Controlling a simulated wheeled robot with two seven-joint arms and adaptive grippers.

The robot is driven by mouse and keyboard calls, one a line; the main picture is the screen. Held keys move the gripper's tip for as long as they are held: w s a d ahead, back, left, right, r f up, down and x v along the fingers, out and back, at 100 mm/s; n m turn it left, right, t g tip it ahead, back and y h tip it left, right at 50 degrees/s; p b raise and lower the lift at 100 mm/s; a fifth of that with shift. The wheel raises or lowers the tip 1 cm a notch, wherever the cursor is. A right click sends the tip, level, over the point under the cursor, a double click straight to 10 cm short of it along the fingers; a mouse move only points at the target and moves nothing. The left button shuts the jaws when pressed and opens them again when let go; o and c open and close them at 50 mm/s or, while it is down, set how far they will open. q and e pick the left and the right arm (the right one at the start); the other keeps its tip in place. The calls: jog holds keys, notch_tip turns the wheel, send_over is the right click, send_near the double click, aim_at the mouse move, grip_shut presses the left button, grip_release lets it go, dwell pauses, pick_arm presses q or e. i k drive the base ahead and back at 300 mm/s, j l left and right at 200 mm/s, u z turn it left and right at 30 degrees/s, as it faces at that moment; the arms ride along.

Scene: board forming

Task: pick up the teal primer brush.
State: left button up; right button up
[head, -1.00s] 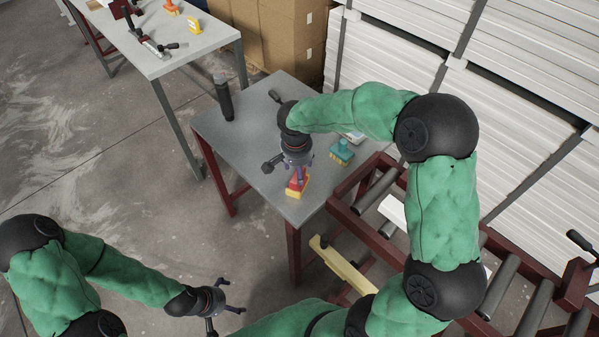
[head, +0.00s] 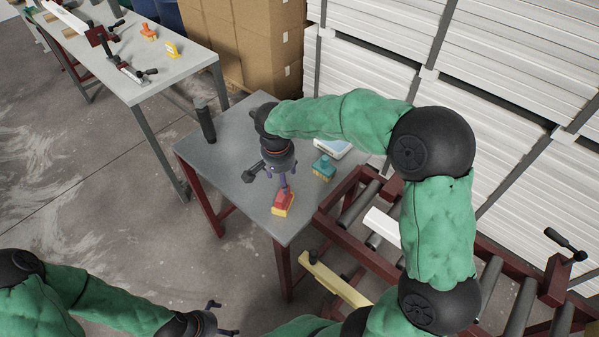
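The teal primer brush (head: 324,167), with a yellowish lower edge, stands on the grey worktable (head: 232,189) toward its right side. My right gripper (head: 277,181) hangs over the table to the left of the teal brush and apart from it. Its fingers look spread, with nothing visible between them. A red brush with a yellow base (head: 283,204) stands just below those fingers in the picture; whether a fingertip touches it is unclear. My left gripper (head: 225,318) is open and empty at the bottom, over the floor, away from the table.
A dark cylinder (head: 205,121) stands at the table's left back edge. A pale blue and white item (head: 333,147) lies behind the teal brush, partly hidden by my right arm. A roller conveyor (head: 360,205) adjoins the right. Another bench (head: 165,70) stands at far left.

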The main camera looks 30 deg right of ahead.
aim_at(322, 167)
jog(key=k+z, duration=0.2)
jog(key=z, duration=0.35)
jog(key=i+z, duration=0.15)
jog(key=z, duration=0.2)
jog(key=j+z, duration=0.1)
jog(key=z, duration=0.25)
